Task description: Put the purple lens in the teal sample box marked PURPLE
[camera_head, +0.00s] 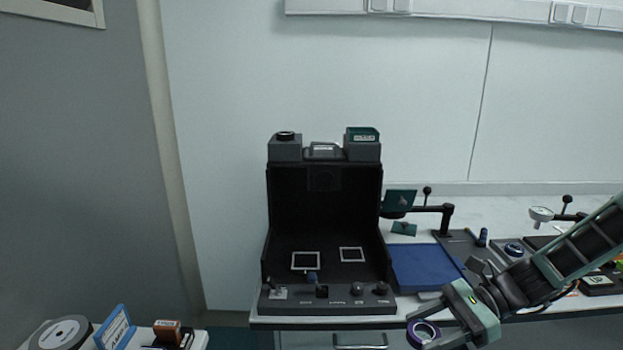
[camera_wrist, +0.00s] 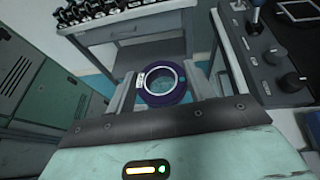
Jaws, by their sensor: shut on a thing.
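The purple lens, a thick dark purple ring with a pale inner rim, is in my gripper (camera_head: 430,326), low in the head view. In the wrist view the purple lens (camera_wrist: 163,99) sits between the two fingers of my gripper (camera_wrist: 163,84), which is shut on it. A teal box (camera_head: 363,135) with a small pale label stands on top of the black instrument. Its label is too small to read, so I cannot tell whether it is the one marked PURPLE.
The black open-fronted instrument (camera_head: 325,210) has a front row of knobs and stands on the white table. A blue mat (camera_head: 424,267) lies to its right. Small stands and parts crowd the table farther right. A lower left surface holds a blue-framed sign (camera_head: 115,328) and a reel (camera_head: 62,334).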

